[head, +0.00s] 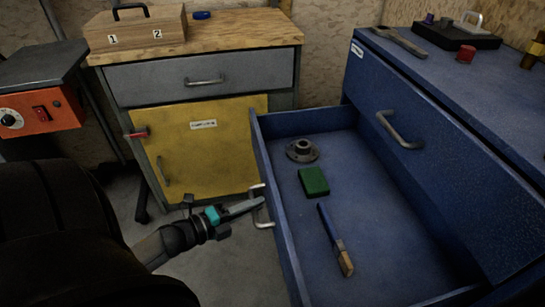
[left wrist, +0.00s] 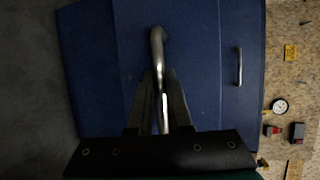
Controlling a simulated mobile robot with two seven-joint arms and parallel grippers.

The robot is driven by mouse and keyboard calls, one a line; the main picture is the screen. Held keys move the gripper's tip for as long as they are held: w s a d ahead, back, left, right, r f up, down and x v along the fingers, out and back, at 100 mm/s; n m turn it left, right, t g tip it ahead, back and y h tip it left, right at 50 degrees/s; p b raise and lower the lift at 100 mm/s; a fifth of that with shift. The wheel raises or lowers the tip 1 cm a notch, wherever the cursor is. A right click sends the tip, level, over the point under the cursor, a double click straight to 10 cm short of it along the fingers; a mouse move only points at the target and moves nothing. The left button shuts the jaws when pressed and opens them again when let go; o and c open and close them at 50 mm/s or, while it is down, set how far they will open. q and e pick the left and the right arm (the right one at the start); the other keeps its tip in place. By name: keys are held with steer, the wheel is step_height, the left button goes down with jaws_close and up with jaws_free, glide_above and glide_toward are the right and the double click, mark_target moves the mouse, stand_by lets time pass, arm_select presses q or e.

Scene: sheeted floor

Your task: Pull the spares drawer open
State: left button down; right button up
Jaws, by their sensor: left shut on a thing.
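The blue drawer (head: 291,243) stands far out of the blue cabinet (head: 450,120) in the head view. Inside lie a grey flanged part (head: 302,151), a green block (head: 314,181) and a brush (head: 336,241) with a blue handle. My left gripper (head: 256,204) comes in from the left and is shut on the drawer's handle (head: 262,216). In the left wrist view the fingers (left wrist: 160,100) close around the metal handle (left wrist: 157,45) on the blue front. My right gripper is not in view.
A workbench with a yellow door (head: 205,150) and a grey drawer (head: 200,80) stands behind. An orange machine (head: 40,112) is at the left. A wrench (head: 398,40) and a black tray (head: 440,37) lie on the cabinet top. Bare floor shows below the yellow door.

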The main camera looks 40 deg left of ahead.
arm_select(q)
steer(key=shift+s+a, duration=0.6)
steer(key=shift+s, duration=0.15)
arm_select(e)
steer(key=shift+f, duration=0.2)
arm_select(q)
steer(key=c, duration=0.8)
jaws_free()
steer(key=shift+c, duration=0.2)
steer(key=shift+s, duration=0.1)
steer(key=p+v, duration=0.4)
steer(key=v, duration=1.1)
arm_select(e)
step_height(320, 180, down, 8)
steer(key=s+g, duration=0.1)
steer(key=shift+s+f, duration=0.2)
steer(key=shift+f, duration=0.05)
